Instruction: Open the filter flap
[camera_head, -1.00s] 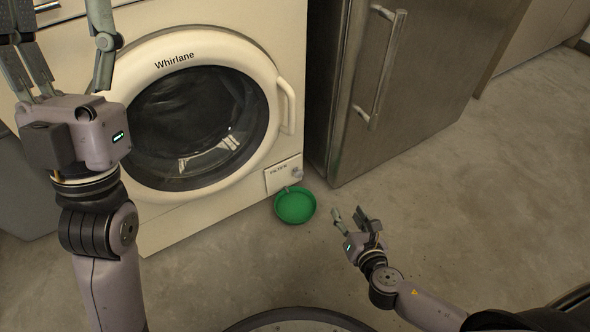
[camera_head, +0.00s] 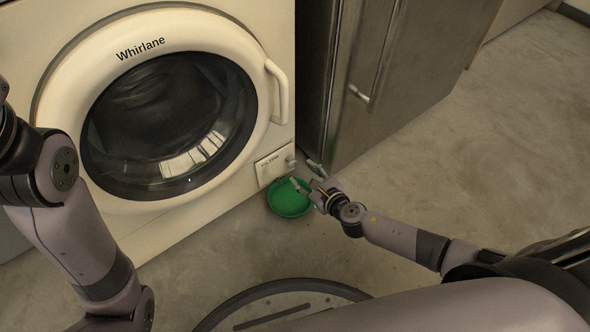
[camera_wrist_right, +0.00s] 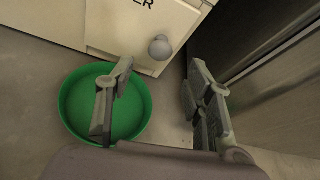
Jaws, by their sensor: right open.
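The filter flap (camera_head: 272,166) is a small cream panel low at the right corner of the washing machine. It looks shut, and it also shows in the right wrist view (camera_wrist_right: 140,30). Its round grey knob (camera_wrist_right: 160,47) sticks out near the flap's right side. My right gripper (camera_head: 308,174) is open and empty, just in front of the flap and close to the knob. In the right wrist view its fingers (camera_wrist_right: 160,84) stand apart, with the knob ahead between them and not touched. My left arm is at the left edge, but its gripper is out of view.
A green bowl (camera_head: 289,203) lies on the floor below the flap, partly under my right gripper; it shows in the wrist view (camera_wrist_right: 75,115). A steel fridge (camera_head: 400,90) stands close on the right. Open floor (camera_head: 490,170) lies further right.

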